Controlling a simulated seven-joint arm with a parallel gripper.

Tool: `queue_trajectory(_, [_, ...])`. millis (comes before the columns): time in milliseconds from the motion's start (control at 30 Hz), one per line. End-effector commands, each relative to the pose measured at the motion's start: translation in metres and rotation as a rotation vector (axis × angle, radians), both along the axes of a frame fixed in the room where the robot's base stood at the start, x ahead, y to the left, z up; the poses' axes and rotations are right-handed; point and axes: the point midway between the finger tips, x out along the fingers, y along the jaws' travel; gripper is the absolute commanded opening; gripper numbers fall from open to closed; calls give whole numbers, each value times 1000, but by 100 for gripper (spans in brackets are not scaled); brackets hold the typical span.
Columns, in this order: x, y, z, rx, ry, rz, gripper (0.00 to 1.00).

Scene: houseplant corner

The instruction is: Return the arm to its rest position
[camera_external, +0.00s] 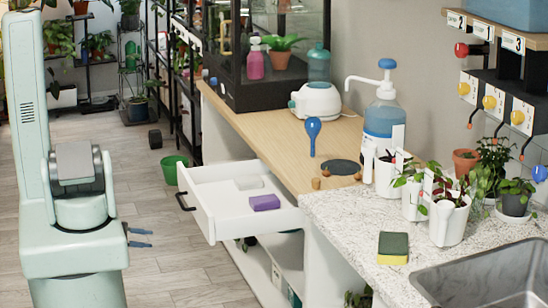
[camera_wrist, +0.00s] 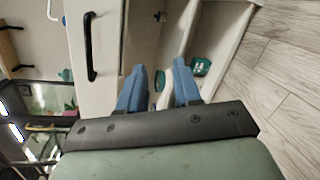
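My gripper (camera_external: 148,238) is at the lower left, in front of my body, in free air to the left of the white drawer (camera_external: 203,217). Its two blue fingers are apart. In the wrist view the fingers of my gripper (camera_wrist: 160,82) also stand apart with nothing held between them. The drawer is pulled out from under the wooden counter. Its black handle (camera_external: 184,201) faces left and shows in the wrist view too (camera_wrist: 90,47). A purple block (camera_external: 265,202) and a pale grey block (camera_external: 249,183) lie in the drawer.
The wooden counter (camera_external: 262,128) carries a blue-capped pump bottle (camera_external: 383,120) and a blue spoon-like tool (camera_external: 313,135). Potted plants and a green-yellow sponge (camera_external: 393,248) are on the stone counter (camera_external: 345,225). A green bucket (camera_external: 174,170) stands on the floor. Floor around my gripper is clear.

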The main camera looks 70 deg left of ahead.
Motion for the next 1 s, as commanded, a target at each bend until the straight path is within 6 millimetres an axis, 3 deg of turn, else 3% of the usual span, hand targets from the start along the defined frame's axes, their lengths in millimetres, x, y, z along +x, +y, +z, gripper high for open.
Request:
queue_trajectory(200, [-23,-32,-47,-97,298,-105,33])
queue_trajectory(500, [-59,-80,-98,-131,669,-277,33])
queue_trajectory(700, [-66,-112,-119,-71,877,-458,33])
queue_trajectory(1000, [-65,-147,-134,74,1069,-726,33])
